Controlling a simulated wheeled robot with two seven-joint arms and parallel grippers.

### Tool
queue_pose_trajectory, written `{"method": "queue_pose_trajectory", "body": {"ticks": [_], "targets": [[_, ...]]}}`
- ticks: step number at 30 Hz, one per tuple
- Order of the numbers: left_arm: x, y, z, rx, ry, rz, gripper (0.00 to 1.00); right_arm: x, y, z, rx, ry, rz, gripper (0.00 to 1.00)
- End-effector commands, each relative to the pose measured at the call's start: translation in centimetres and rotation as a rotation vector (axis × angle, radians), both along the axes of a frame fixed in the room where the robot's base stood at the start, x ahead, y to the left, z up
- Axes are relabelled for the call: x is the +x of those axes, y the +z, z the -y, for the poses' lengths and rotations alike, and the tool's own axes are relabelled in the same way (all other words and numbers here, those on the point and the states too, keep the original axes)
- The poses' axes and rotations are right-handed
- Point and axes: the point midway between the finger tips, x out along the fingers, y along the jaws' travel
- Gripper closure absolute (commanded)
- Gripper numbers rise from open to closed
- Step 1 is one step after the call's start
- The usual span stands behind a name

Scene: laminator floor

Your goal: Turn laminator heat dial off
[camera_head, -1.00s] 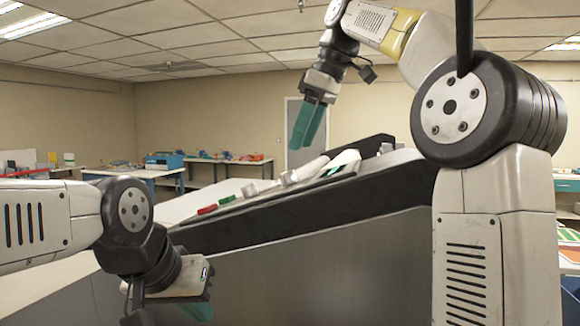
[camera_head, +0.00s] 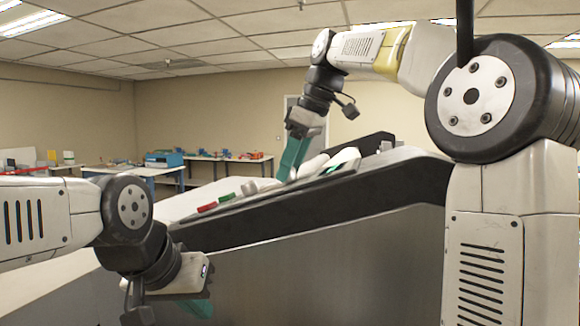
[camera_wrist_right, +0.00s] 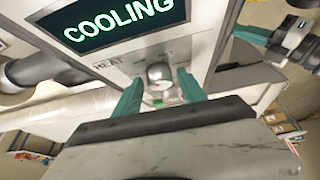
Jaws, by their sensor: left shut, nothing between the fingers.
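In the right wrist view the laminator panel carries a lit display (camera_wrist_right: 115,22) reading COOLING. Below it is a round silver dial (camera_wrist_right: 159,72), near printed lettering that includes HEAT. My right gripper (camera_wrist_right: 160,79) is open, with one green finger on each side of the dial; contact cannot be told. In the head view the right gripper (camera_head: 293,158) points down at the sloped top of the laminator (camera_head: 330,205), and the dial cannot be made out there. My left gripper (camera_head: 198,303) is shut and empty at the lower left, in front of the laminator's side.
A red button (camera_head: 208,207) and a green button (camera_head: 227,197) sit on the laminator's top, left of the right gripper, beside a grey knob (camera_head: 250,187). Work tables (camera_head: 230,158) with small items stand along the back wall, far off.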

Motion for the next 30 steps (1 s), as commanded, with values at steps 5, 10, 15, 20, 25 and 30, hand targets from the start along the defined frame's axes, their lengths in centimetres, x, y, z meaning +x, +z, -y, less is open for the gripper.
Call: {"method": "queue_pose_trajectory", "body": {"ticks": [5, 10, 15, 20, 25, 30], "targets": [[0.00, 0.00, 0.00, 0.000, 0.000, 0.000, 1.00, 0.01, 0.00, 0.00, 0.000, 0.000, 0.000, 0.90], [0.00, 0.00, 0.00, 0.000, 0.000, 0.000, 1.00, 0.02, 0.01, 0.02, 0.000, 0.000, -0.001, 1.00], [0.00, 0.00, 0.00, 0.000, 0.000, 0.000, 1.00, 0.15, -0.04, 0.08, 0.004, 0.025, -0.011, 1.00], [0.00, 0.00, 0.00, 0.000, 0.000, 0.000, 1.00, 0.29, -0.06, 0.13, 0.011, 0.096, -0.037, 1.00], [0.00, 0.00, 0.00, 0.000, 0.000, 0.000, 1.00, 0.48, -0.06, 0.15, 0.024, 0.205, -0.075, 1.00], [0.00, 0.00, 0.00, 0.000, 0.000, 0.000, 1.00, 0.62, -0.08, 0.14, 0.038, 0.317, -0.113, 1.00]]}}
